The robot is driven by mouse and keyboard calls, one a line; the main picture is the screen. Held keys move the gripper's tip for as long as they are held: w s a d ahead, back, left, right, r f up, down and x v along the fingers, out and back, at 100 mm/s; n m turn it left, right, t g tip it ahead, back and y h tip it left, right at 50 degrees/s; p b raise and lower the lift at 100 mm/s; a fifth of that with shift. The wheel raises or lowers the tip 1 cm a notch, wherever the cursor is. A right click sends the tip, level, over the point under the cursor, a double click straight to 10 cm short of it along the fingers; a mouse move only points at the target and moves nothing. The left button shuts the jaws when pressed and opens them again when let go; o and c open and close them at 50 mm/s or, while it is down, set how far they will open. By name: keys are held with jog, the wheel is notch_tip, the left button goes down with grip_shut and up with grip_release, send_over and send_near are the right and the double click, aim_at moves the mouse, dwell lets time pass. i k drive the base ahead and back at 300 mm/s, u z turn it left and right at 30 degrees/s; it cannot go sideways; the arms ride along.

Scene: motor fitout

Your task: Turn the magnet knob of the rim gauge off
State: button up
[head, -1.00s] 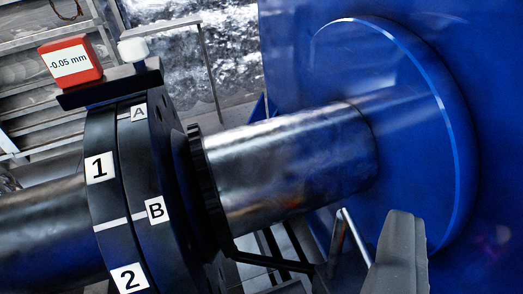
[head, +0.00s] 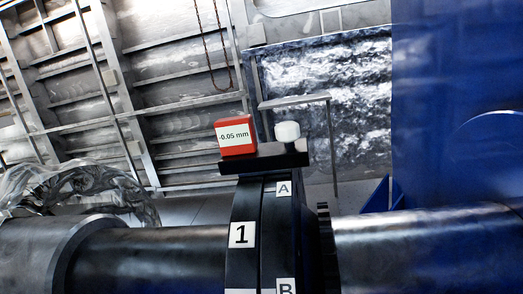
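The rim gauge sits on top of the black coupling in the middle of the head view. Its red display block (head: 236,136) reads -0.05 mm. Its black base bar (head: 264,159) bridges the coupling rim. The white knob (head: 287,131) stands on the right part of the bar, on a short stem. Which way the knob is turned cannot be told. The coupling (head: 245,207) carries the labels 1, A and B. My gripper is not in view.
A steel shaft (head: 430,238) runs right from the coupling to a blue housing (head: 455,120). A dark shaft (head: 150,252) runs left to a wider grey cylinder (head: 35,250). A thin metal frame (head: 295,101) stands behind the knob. A chain (head: 205,50) hangs above. The space above the gauge looks clear.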

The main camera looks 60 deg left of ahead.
aim_at(287, 132)
jog(key=u, duration=0.05)
jog(key=k, duration=0.8)
jog(key=u, duration=0.75)
jog(key=i, duration=1)
jog(key=z, duration=0.05)
